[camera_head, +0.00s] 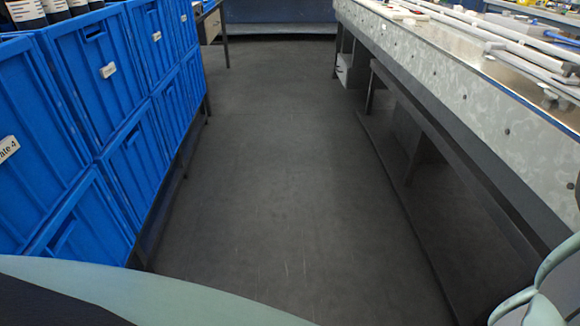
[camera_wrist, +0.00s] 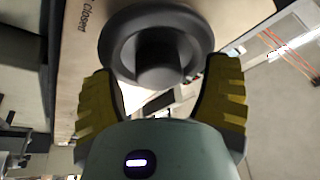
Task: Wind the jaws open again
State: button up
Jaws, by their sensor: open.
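A dark round handwheel (camera_wrist: 117,47) with a thick hub shows at the top of the wrist view. It is mounted on a pale tan panel (camera_wrist: 72,70) printed with the word "Closed" left of the wheel. My gripper (camera_wrist: 162,75) has yellow ribbed fingers spread apart, one on each side of the wheel's lower part. Nothing is held between them. I cannot tell whether the fingers touch the rim. The jaws cannot be made out in either view.
Blue crates (camera_head: 95,75) are stacked on a rack along the left. A long metal-sided bench (camera_head: 450,80) with pale bars on top runs along the right. The dark floor aisle (camera_head: 275,170) between them is clear.

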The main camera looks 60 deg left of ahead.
jog(key=v, duration=1.1)
jog(key=shift+s+a, duration=0.2)
jog(key=shift+a, duration=0.1)
jog(key=shift+f, duration=0.15)
